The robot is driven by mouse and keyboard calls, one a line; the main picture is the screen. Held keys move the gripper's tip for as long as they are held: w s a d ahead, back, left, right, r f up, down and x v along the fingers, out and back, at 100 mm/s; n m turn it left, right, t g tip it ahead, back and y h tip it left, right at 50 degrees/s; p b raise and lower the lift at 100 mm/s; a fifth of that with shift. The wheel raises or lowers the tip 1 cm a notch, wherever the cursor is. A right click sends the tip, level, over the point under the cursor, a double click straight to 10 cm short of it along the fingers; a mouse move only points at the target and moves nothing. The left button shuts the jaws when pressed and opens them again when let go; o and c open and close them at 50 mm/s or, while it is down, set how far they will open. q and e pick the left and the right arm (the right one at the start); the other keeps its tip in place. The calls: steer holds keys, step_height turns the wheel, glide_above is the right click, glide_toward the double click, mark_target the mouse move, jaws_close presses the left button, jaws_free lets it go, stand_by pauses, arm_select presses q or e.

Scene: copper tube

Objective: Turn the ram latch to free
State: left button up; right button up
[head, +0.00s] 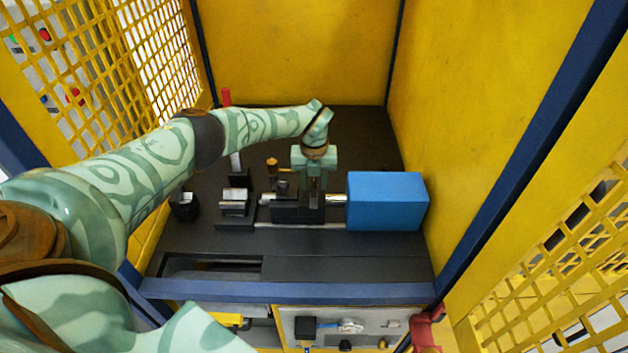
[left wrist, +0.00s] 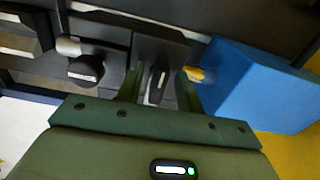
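The ram latch appears to be the small dark lever with a pale strip (left wrist: 158,82) on the black block, seen in the left wrist view; in the head view my gripper hides it. My left gripper (head: 313,188) points down over the black ram block (head: 290,214), just left of the blue box. In the left wrist view its two green fingers (left wrist: 160,88) stand apart, one on each side of the lever, with a gap showing on both sides. I cannot tell whether the lever is at locked or free. My right gripper is not in view.
The blue box (head: 388,202) stands close to the right of my left gripper. A round black knob (left wrist: 86,68) sits left of the fingers. A black clamp block (head: 235,203) and a red-topped lever (head: 227,97) lie further left. Yellow walls (head: 300,50) enclose the dark table (head: 370,245).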

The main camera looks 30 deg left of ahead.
mark_target(314, 180)
arm_select(q)
step_height(314, 180, up, 16)
steer(key=shift+r+p, duration=0.15)
steer(key=shift+p, duration=0.2)
stand_by(0.5)
